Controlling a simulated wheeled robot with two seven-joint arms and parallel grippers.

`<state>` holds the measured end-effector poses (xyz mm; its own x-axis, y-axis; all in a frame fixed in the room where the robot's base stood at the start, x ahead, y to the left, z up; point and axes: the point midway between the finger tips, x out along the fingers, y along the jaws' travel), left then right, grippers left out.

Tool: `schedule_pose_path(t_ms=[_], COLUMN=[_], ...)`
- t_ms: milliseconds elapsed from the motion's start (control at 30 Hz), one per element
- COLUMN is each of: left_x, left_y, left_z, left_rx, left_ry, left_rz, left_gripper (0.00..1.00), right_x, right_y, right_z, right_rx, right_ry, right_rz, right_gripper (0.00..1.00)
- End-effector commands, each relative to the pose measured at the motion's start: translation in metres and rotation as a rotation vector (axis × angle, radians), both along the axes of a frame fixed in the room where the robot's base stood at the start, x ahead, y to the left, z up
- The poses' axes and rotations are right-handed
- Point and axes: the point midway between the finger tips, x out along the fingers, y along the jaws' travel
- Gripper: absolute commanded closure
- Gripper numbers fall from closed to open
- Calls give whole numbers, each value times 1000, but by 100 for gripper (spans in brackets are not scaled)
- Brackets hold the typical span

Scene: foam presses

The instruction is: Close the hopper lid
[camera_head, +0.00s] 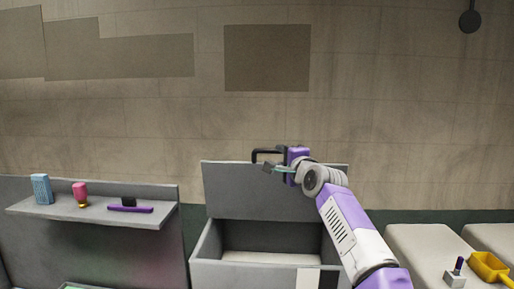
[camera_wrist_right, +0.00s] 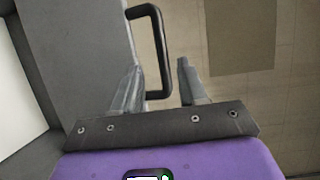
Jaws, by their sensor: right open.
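The hopper (camera_head: 230,277) is a grey box below the middle of the head view, with its top open. Its grey lid (camera_head: 240,195) stands raised at the back. A black bar handle (camera_head: 258,152) sits at the lid's top edge. My right gripper (camera_head: 276,168) is at the lid's upper edge by the handle. In the right wrist view its fingers (camera_wrist_right: 160,66) are open, with the handle (camera_wrist_right: 164,45) between them in the picture; I cannot tell whether they touch it. The lid (camera_wrist_right: 85,55) fills the left there. My left gripper is not in view.
A grey shelf (camera_head: 50,208) at left holds a blue box (camera_head: 41,189), a pink bottle (camera_head: 80,193) and a purple-and-black brush-like item (camera_head: 130,206). Pale padded blocks (camera_head: 420,250) stand at right with a yellow scoop (camera_head: 489,266). A wall (camera_head: 400,120) is behind the lid.

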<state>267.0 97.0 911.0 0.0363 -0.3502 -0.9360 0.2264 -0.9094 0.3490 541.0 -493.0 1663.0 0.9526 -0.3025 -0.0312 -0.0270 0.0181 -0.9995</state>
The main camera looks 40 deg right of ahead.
Motion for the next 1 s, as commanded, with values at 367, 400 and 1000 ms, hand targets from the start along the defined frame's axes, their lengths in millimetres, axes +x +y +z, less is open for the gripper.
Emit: schedule_pose_path(t_ms=[367,400,1000], left_x=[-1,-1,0], left_y=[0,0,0], left_z=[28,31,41], left_rx=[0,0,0], left_ry=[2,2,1], left_rz=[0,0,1], left_gripper=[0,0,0], right_x=[46,51,71], right_y=[-15,-16,-23], right_z=[1,1,-3], right_rx=[1,1,0], right_ry=[2,1,0], right_rz=[0,0,0], right_gripper=[58,58,62])
